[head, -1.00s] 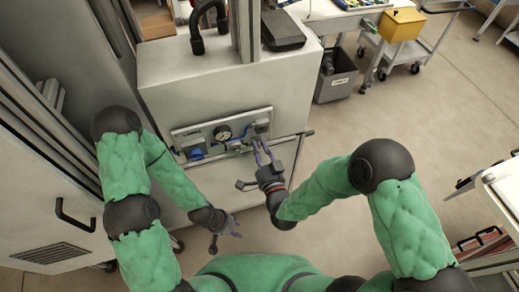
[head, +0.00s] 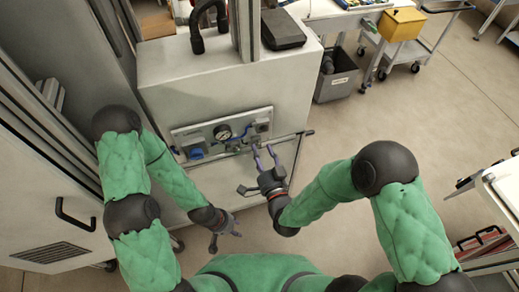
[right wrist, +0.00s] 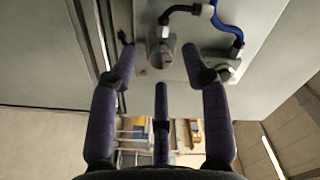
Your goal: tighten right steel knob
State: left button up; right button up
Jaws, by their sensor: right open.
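The machine's front panel (head: 222,133) carries a gauge, a blue knob and small steel fittings. In the right wrist view one steel knob (right wrist: 161,57) shows between the fingertips, beyond them. A second steel knob (right wrist: 224,68) is at the picture's right, partly hidden by the right-hand finger. In the head view the knobs are too small to tell apart. My right gripper (head: 264,149) is open and empty, its fingers pointing at the panel's lower right; contact with a knob is not visible. My left gripper (head: 226,242) is open and empty, below and apart from the panel.
A blue hose (right wrist: 231,30) and a black hose run close above the knobs. A grey cabinet (head: 50,200) stands at the left. A grey bin (head: 337,80) and a cart are at the back right; the floor between is clear.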

jog(key=v, duration=1)
jog(key=w+d+f+n+g+h+p, duration=0.25)
jog(key=f+g, duration=0.55)
jog(key=f, duration=0.4)
jog(key=s+d+f+n+g+p, duration=0.2)
jog(key=s+d+f+g+p, duration=0.1)
jog(key=s+f+g, duration=0.5)
jog(key=shift+s+d+g+y+p, duration=0.35)
jog(key=shift+s+g+y, duration=0.1)
jog(key=shift+s, duration=0.25)
dwell(0.7)
